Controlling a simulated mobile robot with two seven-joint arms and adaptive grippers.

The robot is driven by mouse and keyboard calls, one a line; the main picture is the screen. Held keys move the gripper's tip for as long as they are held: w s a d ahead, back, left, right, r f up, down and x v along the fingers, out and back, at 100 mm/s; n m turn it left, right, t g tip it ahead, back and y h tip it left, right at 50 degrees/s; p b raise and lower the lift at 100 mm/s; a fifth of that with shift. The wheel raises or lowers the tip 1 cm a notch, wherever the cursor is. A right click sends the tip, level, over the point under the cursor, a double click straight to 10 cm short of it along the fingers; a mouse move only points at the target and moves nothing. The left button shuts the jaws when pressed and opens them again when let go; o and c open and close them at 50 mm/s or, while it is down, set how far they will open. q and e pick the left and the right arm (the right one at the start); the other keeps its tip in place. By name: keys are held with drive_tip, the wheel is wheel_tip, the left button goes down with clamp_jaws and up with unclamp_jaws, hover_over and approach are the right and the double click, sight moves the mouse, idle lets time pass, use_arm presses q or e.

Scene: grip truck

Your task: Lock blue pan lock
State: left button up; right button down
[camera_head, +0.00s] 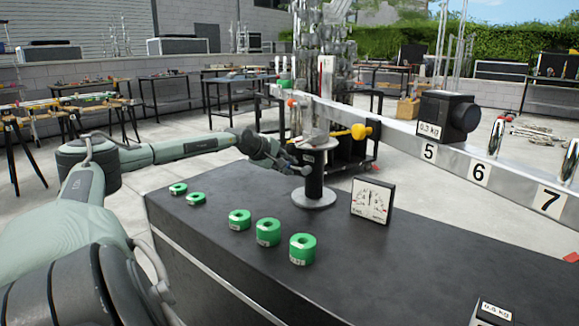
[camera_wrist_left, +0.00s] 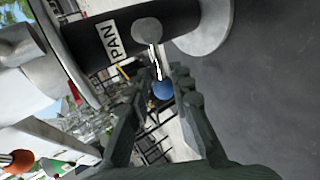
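The blue pan lock is a blue ball knob (camera_wrist_left: 163,91) on a short metal stem in the left wrist view. Its stem comes from a grey hub on a black column (camera_wrist_left: 170,35) labelled PAN. In the head view the column (camera_head: 314,180) stands on a round grey base on the dark table; the blue knob cannot be made out there. My left gripper (camera_head: 289,162) is beside the column at its left. In the left wrist view its fingers (camera_wrist_left: 160,105) are apart, one on each side of the knob. Contact with it cannot be told. My right gripper is not in view.
A metal beam (camera_head: 400,128) with numbers and a 0.3 kg block (camera_head: 447,117) runs above the column. Several green weights (camera_head: 268,232) and a dial gauge (camera_head: 372,200) stand on the table (camera_head: 360,270). The table's right front is mostly clear.

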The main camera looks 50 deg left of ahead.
use_arm(q)
drive_tip(key=shift+o, duration=0.4)
drive_tip(key=shift+s+a, duration=0.1)
drive_tip(key=shift+a, duration=0.05)
drive_tip(key=shift+d+r, duration=0.1)
drive_tip(key=shift+d, duration=0.1)
drive_tip(key=shift+s+d+r, duration=0.15)
drive_tip(key=shift+s+r, duration=0.15)
drive_tip(key=shift+s, duration=0.05)
drive_tip(key=v, duration=1.1)
drive_tip(key=shift+f, duration=0.15)
